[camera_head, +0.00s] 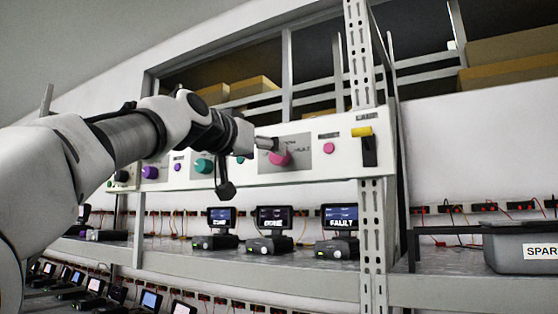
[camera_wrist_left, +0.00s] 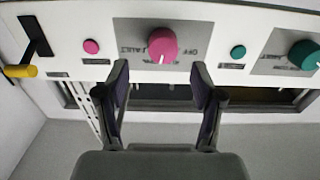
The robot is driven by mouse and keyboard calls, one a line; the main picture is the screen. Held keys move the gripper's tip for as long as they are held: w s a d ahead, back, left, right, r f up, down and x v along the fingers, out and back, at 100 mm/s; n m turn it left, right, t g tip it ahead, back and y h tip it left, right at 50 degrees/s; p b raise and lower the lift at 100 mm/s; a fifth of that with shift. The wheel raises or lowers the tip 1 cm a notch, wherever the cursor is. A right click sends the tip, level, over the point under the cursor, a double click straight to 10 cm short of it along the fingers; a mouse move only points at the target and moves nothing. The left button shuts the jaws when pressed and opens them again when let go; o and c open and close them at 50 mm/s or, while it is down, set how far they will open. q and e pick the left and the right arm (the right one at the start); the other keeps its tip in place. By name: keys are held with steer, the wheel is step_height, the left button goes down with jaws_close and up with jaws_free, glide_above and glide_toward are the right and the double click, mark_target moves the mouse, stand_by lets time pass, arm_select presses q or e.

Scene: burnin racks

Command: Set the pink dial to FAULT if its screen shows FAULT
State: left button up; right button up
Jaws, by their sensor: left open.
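The pink dial (camera_head: 281,156) sits on the white panel in the head view; it also shows in the left wrist view (camera_wrist_left: 162,44), on a grey plate with upside-down lettering including OFF and FAULT. A pale pointer mark shows near its lower edge, its exact setting hard to tell. My left gripper (camera_head: 266,144) is close to the dial. In the left wrist view its open fingers (camera_wrist_left: 160,84) are apart and empty, with the dial beyond them. Below the panel, the middle screen (camera_head: 273,217) seems to read DONE, and the right screen (camera_head: 342,215) reads FAULT.
A small pink button (camera_head: 328,147) and a yellow-handled lever (camera_head: 363,132) are right of the dial. A teal dial (camera_head: 204,166) is left of it. A metal upright (camera_head: 373,230) stands near the lever. A grey bin (camera_head: 515,250) stands on the shelf at right.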

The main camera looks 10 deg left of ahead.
mark_target(276, 156)
arm_select(q)
steer(key=p+x, duration=0.3)
steer(key=x, duration=0.3)
steer(key=shift+w+p, duration=0.3)
steer(key=shift+a, duration=0.15)
steer(key=c, duration=1.1)
steer(key=shift+c, duration=0.2)
steer(key=shift+m, duration=0.3)
steer(key=m+b, duration=0.1)
steer(key=m, duration=0.6)
steer(key=shift+m+b, duration=0.3)
steer(key=shift+a+m, duration=0.1)
steer(key=shift+m, duration=1.5)
